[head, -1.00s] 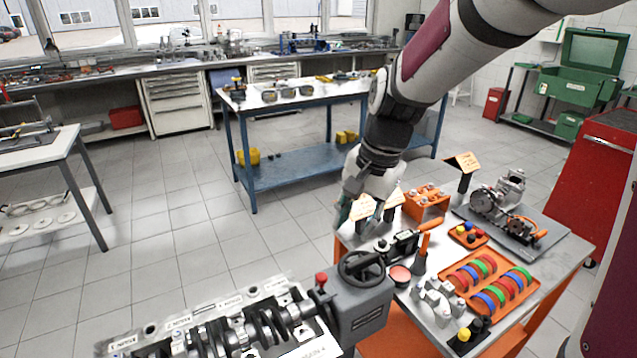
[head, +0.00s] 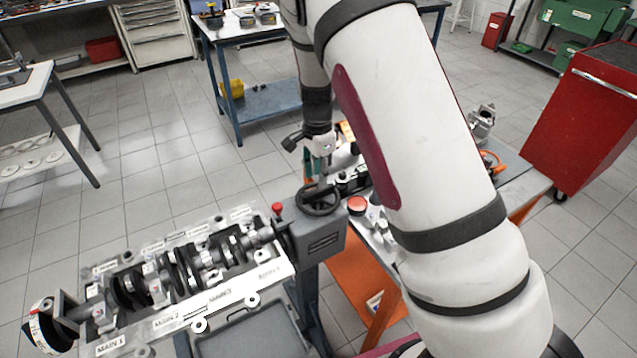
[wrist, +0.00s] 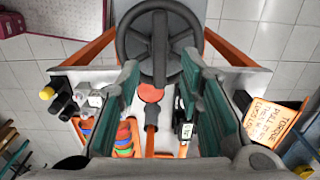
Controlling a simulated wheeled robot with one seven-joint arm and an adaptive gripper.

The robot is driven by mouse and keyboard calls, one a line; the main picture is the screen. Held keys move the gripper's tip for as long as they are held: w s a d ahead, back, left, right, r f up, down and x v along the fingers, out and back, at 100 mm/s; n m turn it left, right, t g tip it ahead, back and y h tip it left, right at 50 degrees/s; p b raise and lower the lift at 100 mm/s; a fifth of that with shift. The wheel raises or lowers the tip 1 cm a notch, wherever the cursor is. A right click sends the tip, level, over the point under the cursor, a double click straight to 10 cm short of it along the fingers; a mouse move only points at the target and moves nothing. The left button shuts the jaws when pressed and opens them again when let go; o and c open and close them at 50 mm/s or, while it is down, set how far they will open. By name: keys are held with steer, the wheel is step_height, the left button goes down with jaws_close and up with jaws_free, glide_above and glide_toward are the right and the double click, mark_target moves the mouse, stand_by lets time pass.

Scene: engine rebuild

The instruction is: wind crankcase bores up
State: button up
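The crankcase (head: 222,300) lies on its stand with the crankshaft (head: 178,268) showing in its open upper side and MAIN labels along its edge. At its right end is a grey gearbox (head: 322,240) with a dark spoked handwheel (head: 303,207). My gripper (head: 318,176) is just above and behind the handwheel in the head view, pointing down. In the wrist view my gripper (wrist: 160,64) has its two green-padded fingers wide apart, with the handwheel (wrist: 122,45) ahead and between the tips. Nothing is held. Whether a finger touches the rim I cannot tell.
A red-knobbed lever (head: 277,208) stands beside the handwheel. A dial (head: 47,325) is at the crankcase's left end. The orange-legged parts table (head: 520,185) is close on the right, partly hidden by my arm. The wrist view shows a torque sign (wrist: 268,122). A red cabinet (head: 590,125) stands farther right.

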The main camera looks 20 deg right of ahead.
mark_target(318, 190)
steer(key=shift+f+b, duration=0.7)
steer(key=shift+f, duration=2.05)
steer(key=shift+r, duration=0.15)
jaws_close()
steer(key=n, duration=0.4)
steer(key=shift+n, duration=0.6)
steer(key=n, duration=0.3)
steer(key=shift+n, duration=1.1)
steer(key=shift+w+r, duration=0.1)
